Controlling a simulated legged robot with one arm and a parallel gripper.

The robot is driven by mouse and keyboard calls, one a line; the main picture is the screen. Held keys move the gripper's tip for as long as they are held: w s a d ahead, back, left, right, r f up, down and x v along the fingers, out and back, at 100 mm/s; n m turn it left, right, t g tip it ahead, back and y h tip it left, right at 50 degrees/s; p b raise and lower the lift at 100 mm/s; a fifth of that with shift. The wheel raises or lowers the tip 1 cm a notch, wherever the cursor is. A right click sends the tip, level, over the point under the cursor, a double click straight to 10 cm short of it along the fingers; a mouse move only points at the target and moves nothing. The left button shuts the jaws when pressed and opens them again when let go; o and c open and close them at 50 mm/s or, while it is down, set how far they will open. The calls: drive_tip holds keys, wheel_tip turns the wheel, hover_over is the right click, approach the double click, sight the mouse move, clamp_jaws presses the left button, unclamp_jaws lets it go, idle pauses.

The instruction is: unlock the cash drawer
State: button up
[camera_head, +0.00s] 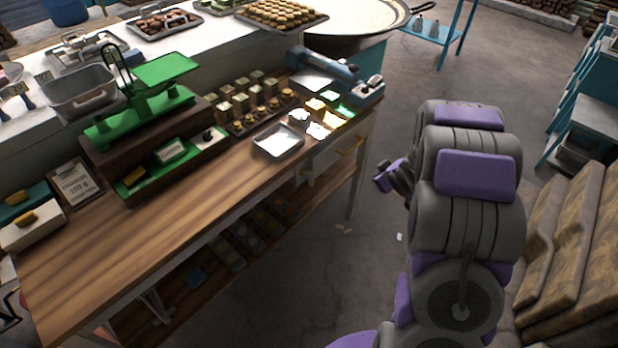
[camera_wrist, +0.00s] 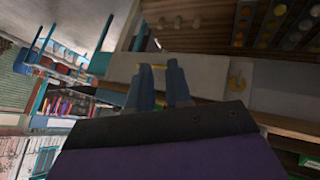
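The cash drawer shows as a pale front panel (camera_head: 327,158) under the right end of the wooden counter. A brass handle (camera_head: 349,148) is on it. In the wrist view the pale drawer front (camera_wrist: 205,76) lies ahead, with a small brass piece (camera_wrist: 237,83), perhaps a key or lock fitting, to the right of my fingers. My gripper (camera_wrist: 157,70) has its two blue fingers apart, with nothing seen held. A yellow bar, likely the handle, shows beyond the fingertips; contact cannot be told. In the head view my gripper (camera_head: 383,177) is right of the drawer, its fingers too small to read.
On the counter (camera_head: 120,235) stand a green scale (camera_head: 150,95), brass weights (camera_head: 240,105), a metal tray (camera_head: 278,141) and a blue device (camera_head: 325,67). A lower shelf (camera_head: 205,265) runs beneath. Stacked sacks (camera_head: 570,250) stand at right. The floor between is mostly open.

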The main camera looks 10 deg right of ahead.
wheel_tip(320, 180, down, 5)
drive_tip(key=w+d+t+y, duration=0.1)
drive_tip(key=y, duration=0.2)
drive_tip(key=n+t+y, duration=0.2)
drive_tip(key=t+y, duration=0.3)
drive_tip(key=y, duration=0.3)
approach(312, 178)
drive_tip(key=shift+m, duration=0.3)
drive_tip(key=b+x, duration=0.2)
drive_tip(key=x, duration=0.7)
drive_tip(key=shift+a, duration=0.15)
drive_tip(key=shift+w+a, duration=0.1)
drive_tip(key=shift+w, duration=0.1)
drive_tip(key=shift+r, duration=0.1)
drive_tip(key=shift+w+d, duration=0.15)
drive_tip(key=shift+d, duration=0.4)
drive_tip(key=shift+a, duration=0.3)
clamp_jaws()
